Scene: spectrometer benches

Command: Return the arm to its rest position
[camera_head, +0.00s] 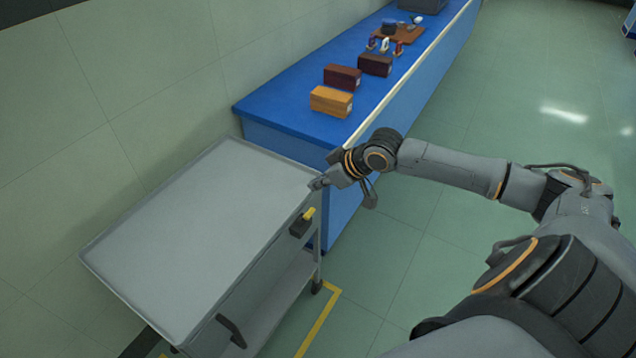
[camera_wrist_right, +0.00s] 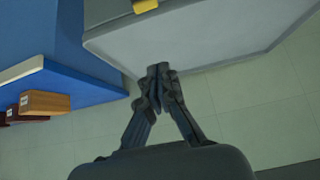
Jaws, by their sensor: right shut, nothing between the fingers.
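My right arm (camera_head: 450,165) reaches in from the right in the head view. Its gripper (camera_head: 318,184) is at the right corner of the grey cart (camera_head: 200,240), close to the cart's edge. My left gripper is not in view.
A blue bench (camera_head: 290,115) stands behind the cart. It carries an orange box (camera_head: 331,102), dark red boxes (camera_head: 342,77) and small items on a brown board (camera_head: 400,33). The cart top is bare. Green floor (camera_head: 400,260) is open at the right.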

